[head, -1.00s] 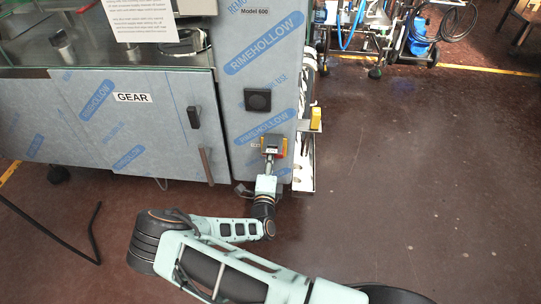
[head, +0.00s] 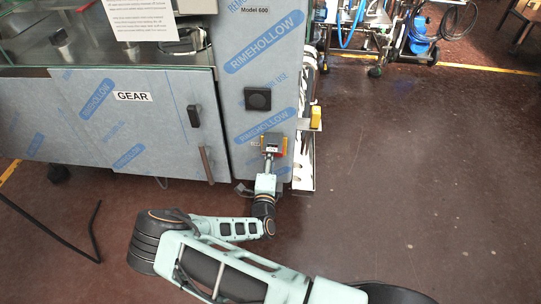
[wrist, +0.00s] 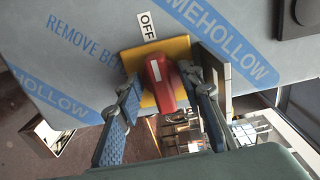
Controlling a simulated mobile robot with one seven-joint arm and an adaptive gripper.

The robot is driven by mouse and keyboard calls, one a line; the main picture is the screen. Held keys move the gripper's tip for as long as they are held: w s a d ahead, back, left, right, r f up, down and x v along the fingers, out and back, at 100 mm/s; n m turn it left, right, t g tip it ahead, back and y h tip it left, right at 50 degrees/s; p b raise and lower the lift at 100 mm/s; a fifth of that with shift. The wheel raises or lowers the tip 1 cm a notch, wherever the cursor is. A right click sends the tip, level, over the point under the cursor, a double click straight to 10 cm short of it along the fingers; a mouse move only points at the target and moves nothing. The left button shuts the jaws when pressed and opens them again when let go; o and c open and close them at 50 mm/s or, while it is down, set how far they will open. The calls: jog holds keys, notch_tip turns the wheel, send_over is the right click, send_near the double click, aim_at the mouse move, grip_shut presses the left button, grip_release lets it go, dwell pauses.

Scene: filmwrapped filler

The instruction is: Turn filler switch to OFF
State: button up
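The filler switch is a red handle (wrist: 160,84) with a white mark, on a yellow plate (wrist: 182,46). An OFF label (wrist: 147,26) sits just above the plate in the wrist view. The handle stands nearly upright there, tilted slightly. My gripper (wrist: 163,86) is open, one blue finger on each side of the handle, with small gaps showing. In the head view my gripper (head: 272,144) is at the lower front of the wrapped cabinet and mostly hides the switch; only a red and yellow edge shows.
A black square knob (head: 257,99) is on the cabinet above the switch. A yellow-topped part (head: 316,117) juts from the cabinet's right side. The floor (head: 410,180) to the right is clear.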

jog(key=s, duration=1.2)
jog(key=shift+a, duration=0.2)
